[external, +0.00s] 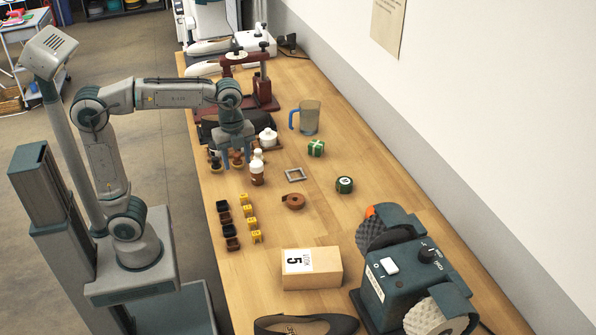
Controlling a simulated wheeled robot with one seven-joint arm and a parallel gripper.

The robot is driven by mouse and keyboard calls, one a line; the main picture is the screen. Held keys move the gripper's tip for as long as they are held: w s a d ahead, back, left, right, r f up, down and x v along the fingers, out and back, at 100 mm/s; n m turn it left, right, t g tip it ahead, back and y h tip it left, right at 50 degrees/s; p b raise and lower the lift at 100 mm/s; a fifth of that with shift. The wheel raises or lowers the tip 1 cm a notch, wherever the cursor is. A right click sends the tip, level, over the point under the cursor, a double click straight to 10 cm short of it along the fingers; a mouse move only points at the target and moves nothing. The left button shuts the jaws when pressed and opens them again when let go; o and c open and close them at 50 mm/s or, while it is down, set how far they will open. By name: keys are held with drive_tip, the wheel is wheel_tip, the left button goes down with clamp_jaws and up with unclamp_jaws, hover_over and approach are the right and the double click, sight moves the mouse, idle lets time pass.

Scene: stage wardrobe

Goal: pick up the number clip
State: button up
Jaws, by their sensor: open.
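My gripper (238,156) points down over the left part of the workbench, with its blue fingers apart. Small dark-knobbed items show below and between the fingers, and I cannot tell whether it touches them. I cannot tell for sure which thing is the number clip. Several small yellow pieces with dark marks (251,223) stand in a column, nearer the camera than my gripper. Several small dark pieces (228,230) stand in a column just left of them. The marks are too small to read.
A brown-and-white bottle (257,174) stands close to my gripper. A square metal frame (295,175), a brown tape roll (293,201), a green round item (344,185) and a box marked 5 (311,268) lie rightward. A grinder (415,270) fills the near right.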

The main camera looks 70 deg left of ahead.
sight(244, 196)
drive_tip(key=shift+m, duration=0.8)
drive_tip(key=f+b, duration=0.1)
drive_tip(key=f, duration=0.4)
drive_tip(key=f+b, duration=0.1)
drive_tip(key=f, duration=0.4)
drive_tip(key=f+b, duration=0.1)
drive_tip(key=f, duration=0.4)
drive_tip(key=shift+w+b, duration=0.35)
drive_tip(key=shift+w, duration=0.05)
drive_tip(key=shift+r, duration=0.1)
drive_tip(key=c, duration=1)
